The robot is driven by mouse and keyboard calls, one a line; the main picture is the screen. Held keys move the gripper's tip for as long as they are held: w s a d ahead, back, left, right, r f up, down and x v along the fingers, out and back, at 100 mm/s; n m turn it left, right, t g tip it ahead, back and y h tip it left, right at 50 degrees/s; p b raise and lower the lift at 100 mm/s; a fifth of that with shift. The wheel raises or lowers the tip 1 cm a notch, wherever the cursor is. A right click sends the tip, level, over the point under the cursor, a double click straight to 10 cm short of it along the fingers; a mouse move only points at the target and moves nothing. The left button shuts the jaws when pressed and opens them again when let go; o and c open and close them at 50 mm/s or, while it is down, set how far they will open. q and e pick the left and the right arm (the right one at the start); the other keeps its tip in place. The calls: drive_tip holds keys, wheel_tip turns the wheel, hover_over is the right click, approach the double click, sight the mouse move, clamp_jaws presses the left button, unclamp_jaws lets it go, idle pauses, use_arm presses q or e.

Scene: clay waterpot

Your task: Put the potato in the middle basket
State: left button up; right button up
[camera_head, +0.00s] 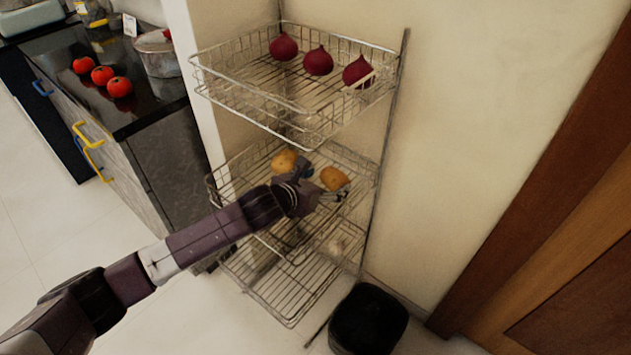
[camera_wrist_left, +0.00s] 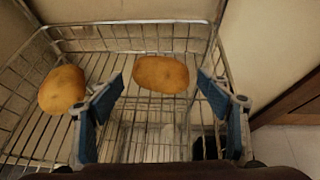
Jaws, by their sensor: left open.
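The three-tier wire rack stands against the wall, and its middle basket (camera_head: 228,180) holds two potatoes. One potato (camera_head: 333,178) lies toward the right of the basket; in the left wrist view it appears (camera_wrist_left: 162,74) ahead of the open fingers, near the basket's far wall. The other potato (camera_head: 284,162) lies to the left and shows outside the left finger in the left wrist view (camera_wrist_left: 62,90). My left gripper (camera_head: 318,184) is inside the middle basket, fingers apart and empty, close to the right potato. My right gripper is not in view.
The top basket (camera_head: 208,78) holds three red onions (camera_head: 318,61) above my left gripper. The bottom basket (camera_head: 290,312) holds a pale item. A black bin (camera_head: 368,318) stands at lower right. Tomatoes (camera_head: 102,75) and a pot (camera_head: 158,56) are on the counter at left.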

use_arm(q)
drive_tip(key=p+v, duration=0.1)
drive_tip(key=v, duration=0.4)
drive_tip(key=shift+s+a+r, duration=0.15)
drive_tip(key=shift+s, duration=0.2)
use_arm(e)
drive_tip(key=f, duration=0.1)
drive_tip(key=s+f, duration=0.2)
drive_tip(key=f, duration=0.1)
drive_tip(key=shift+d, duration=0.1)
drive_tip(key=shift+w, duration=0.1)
